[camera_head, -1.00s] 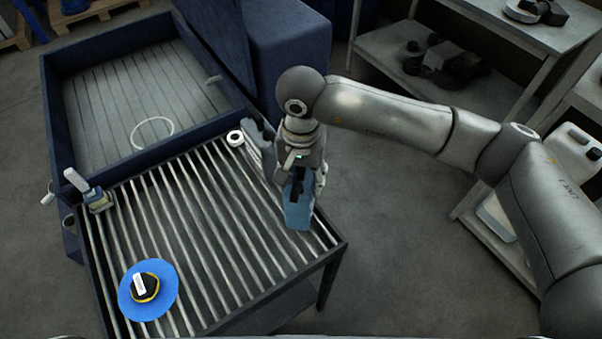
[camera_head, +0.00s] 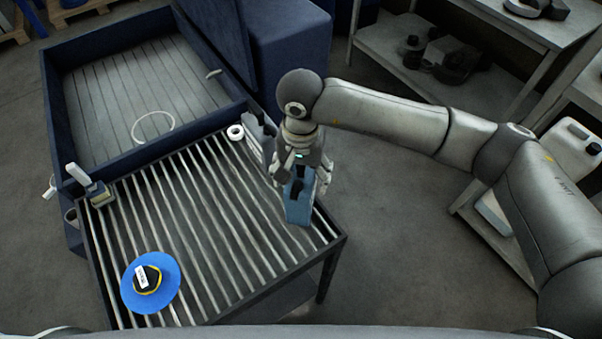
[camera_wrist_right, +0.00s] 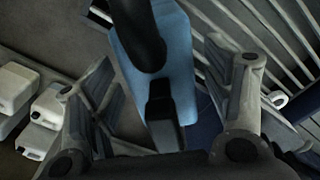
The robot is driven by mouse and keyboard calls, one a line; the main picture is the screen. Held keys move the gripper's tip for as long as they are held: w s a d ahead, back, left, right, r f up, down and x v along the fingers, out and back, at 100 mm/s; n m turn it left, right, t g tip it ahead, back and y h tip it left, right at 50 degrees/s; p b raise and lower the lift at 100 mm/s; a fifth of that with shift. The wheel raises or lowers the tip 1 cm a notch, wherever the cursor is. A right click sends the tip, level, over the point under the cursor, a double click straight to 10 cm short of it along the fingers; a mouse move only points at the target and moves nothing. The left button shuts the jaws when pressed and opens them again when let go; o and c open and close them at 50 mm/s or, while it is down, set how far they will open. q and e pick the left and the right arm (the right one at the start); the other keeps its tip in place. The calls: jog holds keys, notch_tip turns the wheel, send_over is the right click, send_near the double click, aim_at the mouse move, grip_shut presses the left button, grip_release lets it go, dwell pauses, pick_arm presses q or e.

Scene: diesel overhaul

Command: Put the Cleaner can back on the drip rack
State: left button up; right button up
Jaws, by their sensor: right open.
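The Cleaner can is most likely the blue can (camera_head: 297,208) with a black top, standing at the right edge of the slatted drip rack (camera_head: 205,222). In the right wrist view the blue can (camera_wrist_right: 182,62) lies between the spread fingers, with visible gaps on both sides. My right gripper (camera_head: 303,180) is open above and around the can's top. The can's underside is hidden, but it appears to rest on the slats. My left gripper is not in view.
A blue disc with a black and yellow piece (camera_head: 150,283) lies on the rack's front left. A brush-like tool (camera_head: 92,188) and a white roll (camera_head: 235,132) are at its back edge. A blue-walled basin (camera_head: 135,95) adjoins behind. Shelves (camera_head: 440,75) stand at right.

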jog(key=shift+r, duration=0.15)
notch_tip(320, 180, up, 11)
jog(key=b, duration=0.4)
jog(key=shift+r+b, duration=0.3)
jog(key=shift+r, duration=0.15)
